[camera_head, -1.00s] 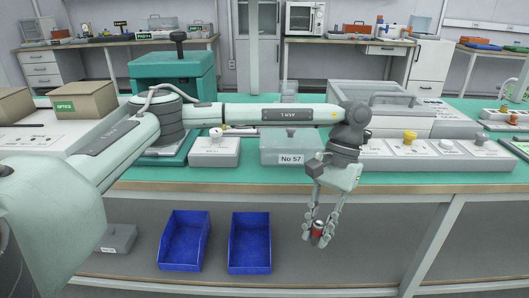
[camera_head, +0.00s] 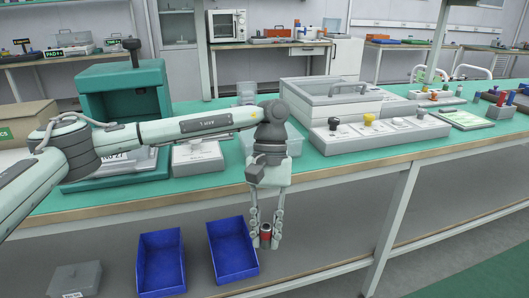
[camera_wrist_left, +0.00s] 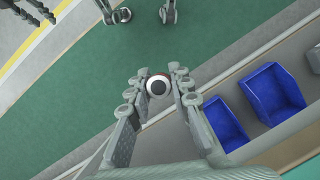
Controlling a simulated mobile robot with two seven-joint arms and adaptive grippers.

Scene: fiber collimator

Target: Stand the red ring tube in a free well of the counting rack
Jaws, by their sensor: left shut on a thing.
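The red ring tube (camera_head: 266,235) is held upright between the fingertips of my left gripper (camera_head: 265,238), in front of the bench edge and below its top. In the left wrist view I see its round dark end with a pale rim (camera_wrist_left: 158,86) between the two fingers. Two grey fingertips of what looks like my right gripper (camera_wrist_left: 146,15) show at the top of the left wrist view, apart, with only green floor between them. I cannot make out which item is the counting rack; small holders with coloured pieces (camera_head: 437,97) stand at the right of the bench.
Two blue bins (camera_head: 160,264) (camera_head: 232,250) sit on the lower shelf. The green bench top (camera_head: 340,160) carries a grey panel with knobs (camera_head: 380,132), a lidded case (camera_head: 335,92) and a teal box (camera_head: 122,85). Dark red blocks (camera_head: 490,107) stand at the far right.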

